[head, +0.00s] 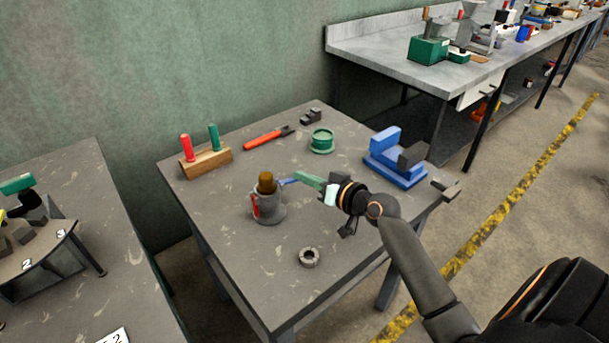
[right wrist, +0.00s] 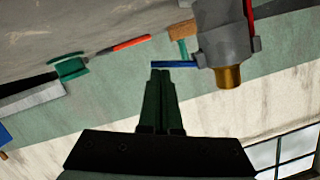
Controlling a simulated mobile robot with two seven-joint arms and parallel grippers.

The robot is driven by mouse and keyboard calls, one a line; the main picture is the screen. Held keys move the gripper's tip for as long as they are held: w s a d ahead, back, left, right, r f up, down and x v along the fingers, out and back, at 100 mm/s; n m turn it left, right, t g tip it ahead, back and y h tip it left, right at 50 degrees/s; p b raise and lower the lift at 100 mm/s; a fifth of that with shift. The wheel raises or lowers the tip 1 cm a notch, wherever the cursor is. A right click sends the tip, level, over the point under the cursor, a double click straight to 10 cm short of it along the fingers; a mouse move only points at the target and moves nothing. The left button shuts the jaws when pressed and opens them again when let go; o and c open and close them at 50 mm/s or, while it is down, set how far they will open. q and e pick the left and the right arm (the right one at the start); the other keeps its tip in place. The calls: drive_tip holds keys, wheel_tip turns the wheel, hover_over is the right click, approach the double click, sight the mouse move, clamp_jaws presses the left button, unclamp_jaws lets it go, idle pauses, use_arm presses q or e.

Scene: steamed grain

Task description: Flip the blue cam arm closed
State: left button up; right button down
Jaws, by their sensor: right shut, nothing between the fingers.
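The blue cam arm (head: 289,181) sticks out sideways to the right from a grey round fixture (head: 275,216) with a brown-gold cylinder (head: 266,182) in its top. A red part shows on the fixture's left side. My right gripper (head: 302,178), with green fingers, is shut and empty at the arm's free end. In the right wrist view the blue cam arm (right wrist: 175,64) lies across just beyond the fingertips (right wrist: 160,73); I cannot tell whether they touch. That view also shows the fixture (right wrist: 225,40) and cylinder (right wrist: 229,76). My left gripper is not in view.
On the same table (head: 225,255) are a wooden block with red and green pegs (head: 206,160), a red-handled tool (head: 263,138), a green spool (head: 321,140), a blue vise-like block (head: 396,165) and a grey ring (head: 309,257). The table's front left is clear.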

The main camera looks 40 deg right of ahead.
wheel_tip(320, 180, down, 2)
drive_tip(key=m+y+b, duration=0.1)
drive_tip(key=m+b, duration=0.1)
drive_tip(key=shift+m, duration=0.3)
drive_tip(key=shift+f+m, duration=0.15)
drive_tip(key=shift+m, duration=0.15)
drive_tip(key=shift+a+f+m+y+b, duration=0.15)
drive_tip(key=shift+f+m+y+b, duration=0.25)
drive_tip(key=shift+m+b, duration=0.3)
drive_tip(key=shift+a+f+m+t+b, duration=0.2)
drive_tip(key=shift+m+t+b, duration=0.1)
drive_tip(key=shift+m+b, duration=0.25)
drive_tip(key=shift+a+f+m+y+b, duration=0.1)
drive_tip(key=shift+m+y+b, duration=0.3)
drive_tip(key=shift+m, duration=0.75)
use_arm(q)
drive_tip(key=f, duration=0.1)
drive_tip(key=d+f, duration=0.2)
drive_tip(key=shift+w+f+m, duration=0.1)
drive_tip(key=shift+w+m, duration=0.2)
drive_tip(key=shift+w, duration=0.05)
